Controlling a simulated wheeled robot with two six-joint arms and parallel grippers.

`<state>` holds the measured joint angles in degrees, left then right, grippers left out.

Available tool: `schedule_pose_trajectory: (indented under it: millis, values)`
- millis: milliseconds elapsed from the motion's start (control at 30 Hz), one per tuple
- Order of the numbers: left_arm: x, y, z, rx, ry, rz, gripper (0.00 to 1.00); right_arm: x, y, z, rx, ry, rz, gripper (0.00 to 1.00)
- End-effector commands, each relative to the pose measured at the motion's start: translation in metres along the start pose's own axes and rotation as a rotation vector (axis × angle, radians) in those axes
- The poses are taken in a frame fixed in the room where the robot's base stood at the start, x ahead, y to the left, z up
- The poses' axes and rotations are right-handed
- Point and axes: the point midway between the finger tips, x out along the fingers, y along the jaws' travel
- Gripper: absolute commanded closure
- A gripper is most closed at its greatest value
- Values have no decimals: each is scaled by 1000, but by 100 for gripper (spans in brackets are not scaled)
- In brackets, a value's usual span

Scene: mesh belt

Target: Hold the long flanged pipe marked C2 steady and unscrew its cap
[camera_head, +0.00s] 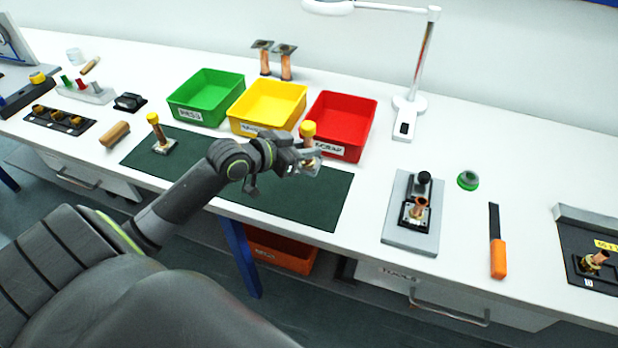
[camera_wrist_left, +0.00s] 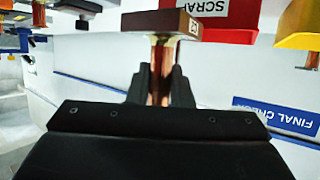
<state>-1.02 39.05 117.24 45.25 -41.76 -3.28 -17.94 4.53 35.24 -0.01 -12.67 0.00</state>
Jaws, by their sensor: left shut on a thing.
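A copper pipe (camera_head: 308,141) with a yellow cap (camera_head: 309,128) on top stands upright over a square flange (camera_head: 311,169) near the right part of the dark green mat (camera_head: 325,200). My left gripper (camera_head: 305,155) reaches it from the left and is shut on the pipe, below the cap. In the left wrist view the copper pipe (camera_wrist_left: 160,55) is between the dark fingers (camera_wrist_left: 161,92), with the square flange (camera_wrist_left: 165,23) at the top. A small mark on the flange edge is too small to read surely. The cap is hidden there. My right gripper is not in view.
Another yellow-capped pipe (camera_head: 154,121) stands on the mat's left. Green (camera_head: 200,112), yellow (camera_head: 250,120) and red (camera_head: 362,135) bins stand close behind. A lamp (camera_head: 409,110), grey fixture plate (camera_head: 398,233) and orange-handled tool (camera_head: 498,258) are on the right. White table between is clear.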

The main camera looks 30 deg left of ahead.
Motion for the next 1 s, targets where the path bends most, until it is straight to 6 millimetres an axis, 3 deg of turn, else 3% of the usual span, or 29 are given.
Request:
schedule_pose_trajectory:
  millis: [133,533,967,1000]
  values:
    - [10,1,26,-7,-1,1,100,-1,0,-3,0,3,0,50]
    - [28,1,69,-3,1,2,100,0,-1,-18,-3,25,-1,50]
    - [32,1,78,1,2,2,100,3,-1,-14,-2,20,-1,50]
    - [32,1,80,0,-1,2,79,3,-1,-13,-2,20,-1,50]
